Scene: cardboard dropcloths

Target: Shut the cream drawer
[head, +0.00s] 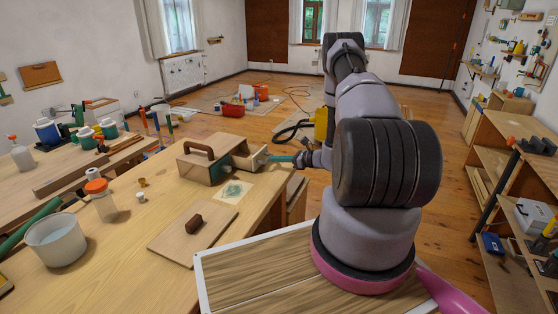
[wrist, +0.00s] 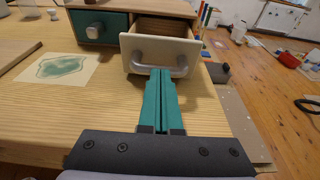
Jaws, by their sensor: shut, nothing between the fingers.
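The cream drawer (wrist: 133,52) stands partly pulled out of the wooden cabinet (wrist: 172,7), and its open inside shows. In the head view the drawer (head: 258,158) sticks out from the cabinet's right side. A grey bar handle (wrist: 181,70) is on its front. My gripper (wrist: 162,72) has teal fingers, shut together and empty, with the tips at the handle; I cannot tell whether they touch it. In the head view my gripper (head: 270,158) is right in front of the drawer.
A teal drawer (wrist: 105,26) with a grey knob is shut beside the cream one. A paper with a green patch (wrist: 62,66) lies on the bench. A board with a dark knob (head: 190,232), a jar (head: 101,203) and a white bucket (head: 57,240) stand nearer.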

